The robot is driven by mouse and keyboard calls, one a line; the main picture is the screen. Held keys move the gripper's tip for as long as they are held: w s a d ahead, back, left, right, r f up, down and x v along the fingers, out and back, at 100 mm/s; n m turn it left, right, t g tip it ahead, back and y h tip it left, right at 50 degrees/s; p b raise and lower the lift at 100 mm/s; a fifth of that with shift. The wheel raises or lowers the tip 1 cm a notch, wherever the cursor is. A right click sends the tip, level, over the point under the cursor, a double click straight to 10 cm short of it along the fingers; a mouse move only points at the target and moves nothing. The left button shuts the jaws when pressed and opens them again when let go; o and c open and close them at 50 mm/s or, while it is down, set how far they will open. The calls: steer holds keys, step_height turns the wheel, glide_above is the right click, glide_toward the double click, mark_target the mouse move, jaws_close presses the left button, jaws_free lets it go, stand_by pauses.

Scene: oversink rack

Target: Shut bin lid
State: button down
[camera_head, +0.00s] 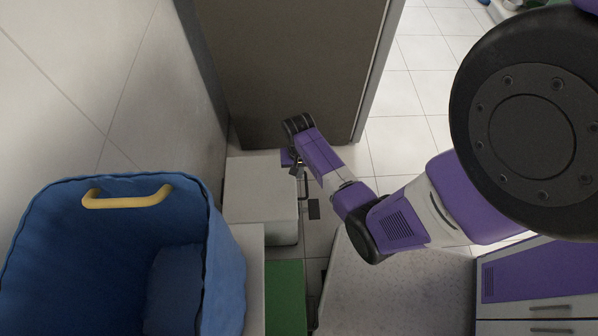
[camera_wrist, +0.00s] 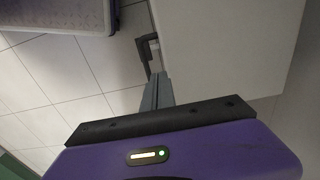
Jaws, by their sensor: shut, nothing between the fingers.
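A white box-like bin (camera_head: 260,192) stands on the floor beside the wall, in front of the dark cabinet. Its pale top looks flat and covered; I cannot tell whether the lid is fully down. In the wrist view the closed fingers (camera_wrist: 155,92) point toward a dark bracket (camera_wrist: 146,48) beside a white body (camera_wrist: 230,45). Contact between them is unclear.
A blue fabric basket (camera_head: 226,270) with a yellow handle (camera_head: 127,197) stands at the left. A tall dark cabinet (camera_head: 285,60) is behind the bin. A green item (camera_head: 285,295) is in front. Tiled floor (camera_head: 420,90) is clear at the back right.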

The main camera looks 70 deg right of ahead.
step_height(320, 180, down, 7)
steer(key=s+t+b, duration=0.1)
steer(key=b, duration=0.2)
steer(key=shift+s+d, duration=0.2)
steer(key=shift+s, duration=0.1)
steer(key=shift+s+r, duration=0.1)
step_height(320, 180, up, 14)
steer(key=p, duration=0.6)
steer(key=shift+s+d, duration=0.15)
steer(key=shift+s, duration=0.1)
